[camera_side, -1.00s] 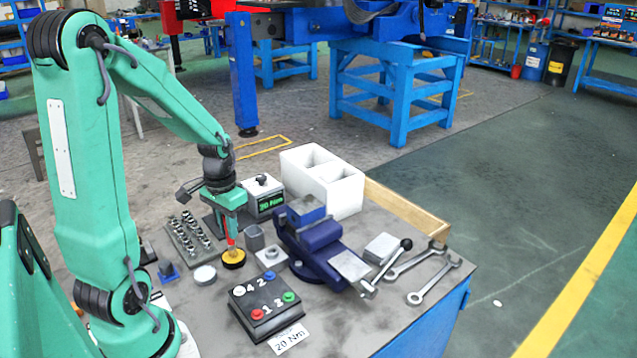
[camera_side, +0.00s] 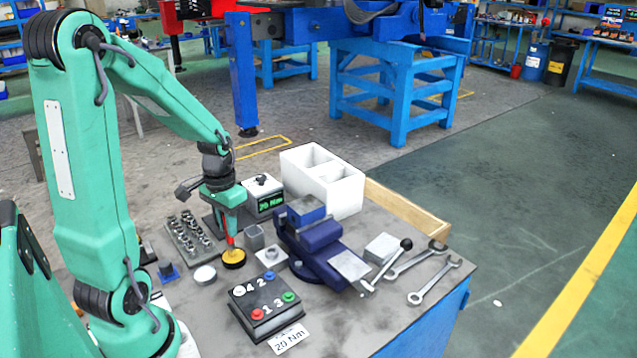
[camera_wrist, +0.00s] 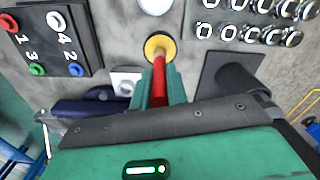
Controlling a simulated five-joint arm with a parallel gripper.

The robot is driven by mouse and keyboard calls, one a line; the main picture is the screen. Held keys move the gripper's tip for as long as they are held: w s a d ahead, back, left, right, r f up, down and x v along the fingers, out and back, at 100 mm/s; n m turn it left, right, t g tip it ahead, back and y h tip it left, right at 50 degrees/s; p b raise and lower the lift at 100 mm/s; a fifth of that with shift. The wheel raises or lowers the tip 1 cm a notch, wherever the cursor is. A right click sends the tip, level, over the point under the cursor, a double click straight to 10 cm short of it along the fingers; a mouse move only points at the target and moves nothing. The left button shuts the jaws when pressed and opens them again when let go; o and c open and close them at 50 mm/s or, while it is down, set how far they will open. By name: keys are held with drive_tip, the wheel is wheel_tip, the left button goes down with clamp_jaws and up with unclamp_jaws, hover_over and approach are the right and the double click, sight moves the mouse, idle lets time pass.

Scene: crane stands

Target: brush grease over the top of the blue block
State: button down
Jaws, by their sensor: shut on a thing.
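My gripper (camera_side: 230,222) is shut on the red handle of a brush (camera_side: 231,240), which points down. The brush also shows in the wrist view (camera_wrist: 159,80). Its lower end is at the grease tin (camera_side: 233,261), a round dark tin with a yellow top, seen in the wrist view (camera_wrist: 160,40) too. I cannot tell how deep the bristles sit in it. The blue block (camera_side: 306,213) sits up in the jaws of the dark blue vise (camera_side: 318,237), to the right of my gripper and apart from it.
A black button box (camera_side: 263,308) stands in front of the tin. A socket rack (camera_side: 188,238) and a round white lid (camera_side: 205,275) are at left. A white bin (camera_side: 335,185) stands behind the vise. Wrenches (camera_side: 435,280) lie at right.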

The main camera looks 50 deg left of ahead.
drive_tip(key=shift+r, duration=3.2)
drive_tip(key=shift+w, duration=0.1)
drive_tip(key=shift+w+r, duration=0.25)
drive_tip(key=shift+w, duration=0.1)
drive_tip(key=w+d+r+m, duration=0.6)
drive_tip(key=w+d+r, duration=1.1)
drive_tip(key=w, duration=0.4)
drive_tip(key=s+a+f, duration=0.4)
drive_tip(key=s+a, duration=0.4)
drive_tip(key=s, duration=0.1)
drive_tip(key=shift+a, duration=0.4)
